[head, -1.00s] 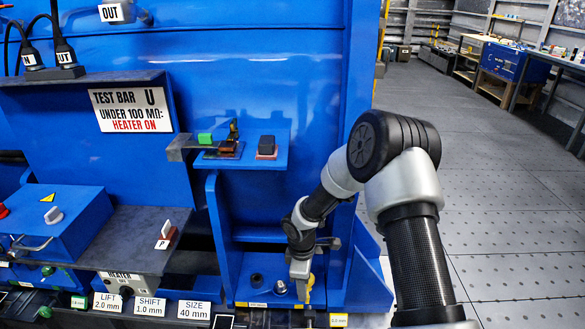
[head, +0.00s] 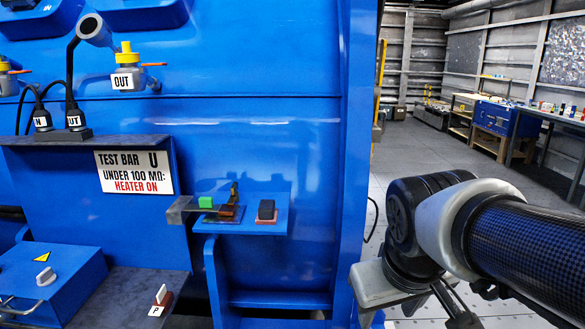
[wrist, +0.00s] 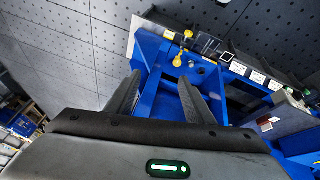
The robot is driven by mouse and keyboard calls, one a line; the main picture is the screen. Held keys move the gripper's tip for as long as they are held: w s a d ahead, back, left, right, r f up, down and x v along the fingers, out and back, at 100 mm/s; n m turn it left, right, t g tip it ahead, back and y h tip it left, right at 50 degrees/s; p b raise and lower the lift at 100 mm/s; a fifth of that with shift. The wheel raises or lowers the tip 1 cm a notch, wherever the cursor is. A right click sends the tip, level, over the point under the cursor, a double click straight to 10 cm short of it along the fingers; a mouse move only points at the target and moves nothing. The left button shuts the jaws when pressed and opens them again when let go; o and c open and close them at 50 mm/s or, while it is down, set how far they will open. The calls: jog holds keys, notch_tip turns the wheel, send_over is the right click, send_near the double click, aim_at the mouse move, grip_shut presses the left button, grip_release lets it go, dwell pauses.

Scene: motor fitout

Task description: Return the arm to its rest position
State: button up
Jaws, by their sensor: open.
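My gripper shows in the wrist view (wrist: 159,77). Its two dark fingers stand apart with nothing held between them. Beyond the fingertips is the blue stand (wrist: 150,47), with a yellow part (wrist: 178,61) on it, clear of the fingers. In the head view my arm is folded at the lower right, beside the edge of the blue machine wall (head: 357,120). I cannot make out the fingers in that view.
A test bar sign (head: 134,172) stands to the left. A blue switch box (head: 45,275) is at the lower left. Open floor (head: 425,150) lies right of the machine, with workbenches behind.

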jog(key=s+r+m+y+p, duration=0.1)
jog(key=s+r+m+p, duration=0.15)
jog(key=s, duration=0.25)
notch_tip(320, 180, up, 24)
jog(key=p, duration=2.3)
jog(key=shift+a+r+t, duration=0.2)
jog(key=shift+a+t, duration=0.1)
jog(key=shift+t, duration=0.1)
jog(key=shift+n, duration=0.25)
